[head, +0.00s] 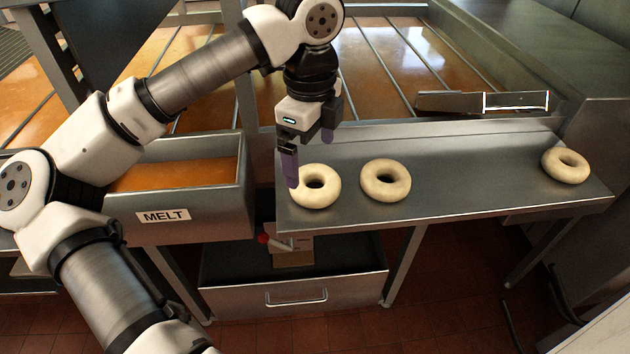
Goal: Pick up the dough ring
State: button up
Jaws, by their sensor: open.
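Three pale dough rings lie flat on a steel shelf (460,190) in the head view. The left dough ring (325,198) is near the shelf's left end. A second dough ring (386,193) lies a little to its right, and a third dough ring (571,175) lies near the far right end. My gripper (309,163) points down at the left ring, its purple fingers open. One finger overlaps the ring's left edge in the picture; the other shows behind it. I cannot tell whether either finger touches the ring.
A steel trough labelled MELT (163,216), with orange glaze in it, stands left of the shelf. A glaze bed with metal rails (385,60) lies behind. A drawer (296,297) sits below the shelf. The shelf is clear between the middle and right rings.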

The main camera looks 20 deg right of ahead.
aim_at(311, 176)
jog(key=shift+s+a+f+p, duration=0.15)
jog(key=shift+f+p, duration=0.3)
jog(key=shift+f, duration=0.9)
jog(key=shift+s+d+f+p, duration=0.15)
jog(key=shift+f+p, duration=0.3)
jog(key=shift+f, duration=0.9)
jog(key=shift+a, duration=0.1)
jog(key=c, duration=0.9)
